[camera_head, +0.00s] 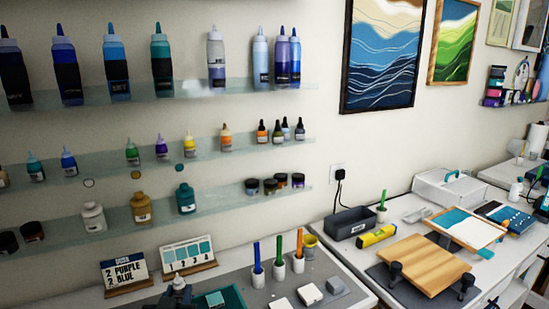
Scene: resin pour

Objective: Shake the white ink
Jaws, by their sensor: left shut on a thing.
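My left gripper (176,299) shows at the bottom edge, left of centre, above the near worktop. It is shut on a small bottle with a pale grey-white tip (179,283), which I take to be the white ink. Only the top of the bottle shows, and it looks about upright. Its body and label are hidden by the fingers and the picture's edge. My right gripper is not in view.
A teal tray (235,297) lies right beside the gripper. Two cards (124,273) (188,255) stand behind it. Pens in white holders (278,270) stand to the right. Glass shelves (110,207) with several bottles line the wall. A wooden board (424,265) lies on the right table.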

